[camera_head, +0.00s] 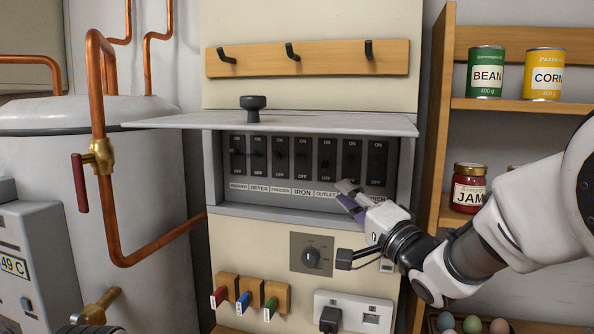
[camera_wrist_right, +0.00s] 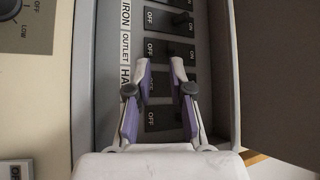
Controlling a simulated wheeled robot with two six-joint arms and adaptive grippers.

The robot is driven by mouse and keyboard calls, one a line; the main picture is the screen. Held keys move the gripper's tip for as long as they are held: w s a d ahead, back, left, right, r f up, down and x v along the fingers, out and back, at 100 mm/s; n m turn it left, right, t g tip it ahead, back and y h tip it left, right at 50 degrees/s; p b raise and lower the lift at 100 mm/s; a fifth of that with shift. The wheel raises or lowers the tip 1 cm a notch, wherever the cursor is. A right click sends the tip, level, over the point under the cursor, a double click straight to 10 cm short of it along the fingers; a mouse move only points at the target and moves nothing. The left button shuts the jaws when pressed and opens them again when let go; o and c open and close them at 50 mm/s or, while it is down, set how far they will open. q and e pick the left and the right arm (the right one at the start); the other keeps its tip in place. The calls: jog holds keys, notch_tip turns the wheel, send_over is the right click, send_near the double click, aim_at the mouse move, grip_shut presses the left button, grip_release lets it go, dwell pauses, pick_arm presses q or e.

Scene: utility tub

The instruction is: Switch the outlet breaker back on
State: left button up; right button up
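The breaker panel (camera_head: 222,210) is a grey recessed box on the wall with a row of several black switches, marked ON above and OFF below. The outlet breaker (camera_head: 327,153) is above the OUTLET label, between the iron breaker (camera_head: 303,153) and another one to its right. In the right wrist view the OUTLET label (camera_wrist_right: 125,48) lies ahead of the fingertips, left of its switch. My right gripper (camera_wrist_right: 162,62) is open and empty, its fingers pointing at the panel near the outlet switch. Contact and the outlet lever's exact position are unclear.
The panel's grey cover (camera_head: 300,123) is raised, projecting above the switches with a black knob (camera_head: 253,105). A dial (camera_head: 311,256) and a socket plate (camera_head: 370,318) are below. A shelf (camera_head: 520,105) with cans and a jam jar (camera_head: 469,190) stands right; copper pipes (camera_head: 107,150) run left.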

aim_at(326, 172)
jog(key=p+x, duration=0.1)
jog(key=x, duration=0.2)
jog(key=r+p+x, duration=0.1)
jog(key=x, duration=0.2)
jog(key=shift+a+r, duration=0.1)
jog(key=shift+r, duration=0.05)
jog(key=shift+s+r, duration=0.2)
jog(key=shift+s, duration=0.1)
jog(key=c, duration=0.3)
jog(key=shift+w, duration=0.1)
grip_shut()
pick_arm(q)
jog(key=r, duration=0.2)
jog(key=s, duration=0.1)
jog(key=shift+d+r, duration=0.25)
jog(key=shift+r, duration=0.15)
